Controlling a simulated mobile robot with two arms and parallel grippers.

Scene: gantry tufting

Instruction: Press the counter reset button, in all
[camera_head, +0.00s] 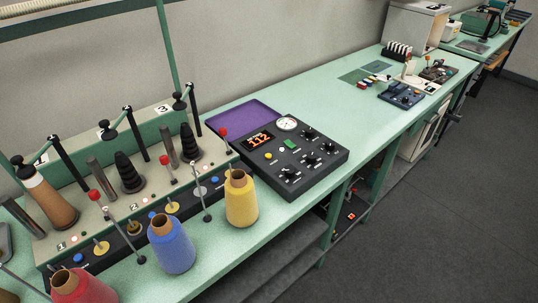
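A dark control box (322,174) lies on the green bench in the middle of the view. Its counter display (258,140) shows red digits that read 112. Near the display are a small yellow button (268,156), a small white button (281,149) and a green rectangular piece (291,144). Labels on the box are too small to read, so I cannot tell which is the counter reset button. The box also carries a round white dial (287,123) and several black knobs (310,158). Neither of my grippers is in view.
A thread stand with posts and black cones (129,172) fills the left. Yellow (241,200), blue (171,246) and red (82,288) cones stand before it, with thin red-topped rods. A purple tray (243,116) lies behind the box.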

